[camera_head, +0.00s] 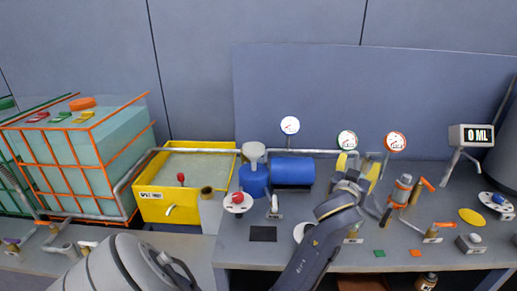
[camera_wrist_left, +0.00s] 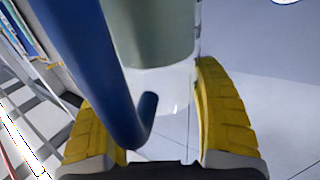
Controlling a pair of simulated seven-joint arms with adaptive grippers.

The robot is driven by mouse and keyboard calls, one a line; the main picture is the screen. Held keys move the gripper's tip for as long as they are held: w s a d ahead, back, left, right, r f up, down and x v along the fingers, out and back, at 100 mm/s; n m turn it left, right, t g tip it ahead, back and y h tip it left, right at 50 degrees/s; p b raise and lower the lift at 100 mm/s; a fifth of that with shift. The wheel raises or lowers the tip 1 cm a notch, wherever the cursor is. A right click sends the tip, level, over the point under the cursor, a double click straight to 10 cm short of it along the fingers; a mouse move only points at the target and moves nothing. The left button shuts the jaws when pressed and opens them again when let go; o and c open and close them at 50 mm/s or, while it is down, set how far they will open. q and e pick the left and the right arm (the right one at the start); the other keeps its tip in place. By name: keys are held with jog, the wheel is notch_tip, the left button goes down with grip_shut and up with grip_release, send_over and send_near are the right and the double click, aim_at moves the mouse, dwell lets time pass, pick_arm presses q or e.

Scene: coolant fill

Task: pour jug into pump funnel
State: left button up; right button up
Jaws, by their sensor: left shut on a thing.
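My left gripper (camera_head: 352,172) is up over the right part of the bench, its yellow fingers shut on the jug's handle. In the left wrist view the blue handle (camera_wrist_left: 115,80) runs between the two yellow fingers. Beyond it is the jug (camera_wrist_left: 155,38), clear-walled with grey-green liquid inside. In the head view the jug is mostly or wholly hidden by the gripper. The pump funnel (camera_head: 253,150), pale grey, stands on the blue pump (camera_head: 254,181), left of the gripper and apart from it. My right gripper is not in view.
A blue motor (camera_head: 292,171) lies beside the pump. Gauges (camera_head: 347,140) and a pipe stand behind. A display (camera_head: 471,135) reads 0 ML. A yellow basin (camera_head: 154,212) and a caged tank (camera_head: 80,150) are at left. An orange-handled valve (camera_head: 402,190) stands close right of the gripper.

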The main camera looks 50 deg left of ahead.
pick_arm(q)
jog(key=w+a+f+n+g+y, duration=0.1)
jog(key=a+f+n+g+y, duration=0.3)
jog(key=a, duration=0.4)
jog(key=w+a+f+n+g+y, duration=0.1)
jog(key=w+a+n+g+y, duration=0.15)
jog(key=a+y, duration=0.4)
jog(key=s+a+n+g+y, duration=0.2)
jog(key=s+a+n+g, duration=0.2)
jog(key=a+n+g, duration=0.5)
jog(key=shift+a+r+n+g, duration=0.15)
jog(key=shift+a+n+g, duration=0.2)
jog(key=shift+a+g, duration=1.55)
jog(key=shift+s+y, duration=0.1)
jog(key=shift+y, duration=0.15)
jog(key=shift+s+a, duration=0.1)
jog(key=shift+a, duration=0.05)
